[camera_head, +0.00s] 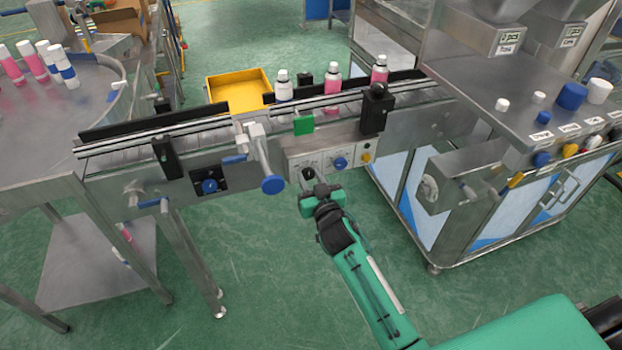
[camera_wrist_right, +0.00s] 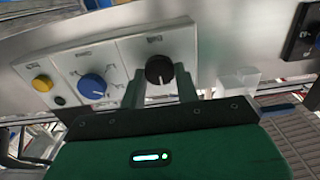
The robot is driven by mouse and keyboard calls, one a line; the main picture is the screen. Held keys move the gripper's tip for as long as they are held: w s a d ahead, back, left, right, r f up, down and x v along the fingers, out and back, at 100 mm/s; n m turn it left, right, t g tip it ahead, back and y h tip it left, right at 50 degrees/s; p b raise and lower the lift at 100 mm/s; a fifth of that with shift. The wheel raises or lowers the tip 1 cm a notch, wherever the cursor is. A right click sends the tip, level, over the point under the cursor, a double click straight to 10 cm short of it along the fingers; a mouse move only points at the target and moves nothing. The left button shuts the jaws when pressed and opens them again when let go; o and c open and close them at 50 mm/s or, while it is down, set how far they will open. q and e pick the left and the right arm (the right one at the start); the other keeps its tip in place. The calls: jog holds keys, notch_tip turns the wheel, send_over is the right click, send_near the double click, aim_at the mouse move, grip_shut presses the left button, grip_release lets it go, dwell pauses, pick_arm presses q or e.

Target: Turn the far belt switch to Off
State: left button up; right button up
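A grey control panel (camera_head: 325,160) on the side of the conveyor carries a black rotary knob, a blue knob (camera_head: 341,163) and a yellow button (camera_head: 366,157). The right wrist view shows the black knob (camera_wrist_right: 159,70), with its white mark toward the gripper, the blue knob (camera_wrist_right: 92,86) and the yellow button (camera_wrist_right: 42,83). My right gripper (camera_head: 309,180) is at the black knob. In the wrist view its two fingers (camera_wrist_right: 160,88) stand apart, one on each side of the knob, with slight gaps visible. Their tips are partly hidden. My left gripper is not in view.
Another blue knob on a black plate (camera_head: 209,186) sits further left on the conveyor. A blue-ended handle (camera_head: 273,184) juts out just left of my right gripper. Bottles (camera_head: 332,82) stand on the belt. A steel machine table (camera_head: 490,90) is at right.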

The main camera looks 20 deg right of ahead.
jog(key=shift+c, duration=1.4)
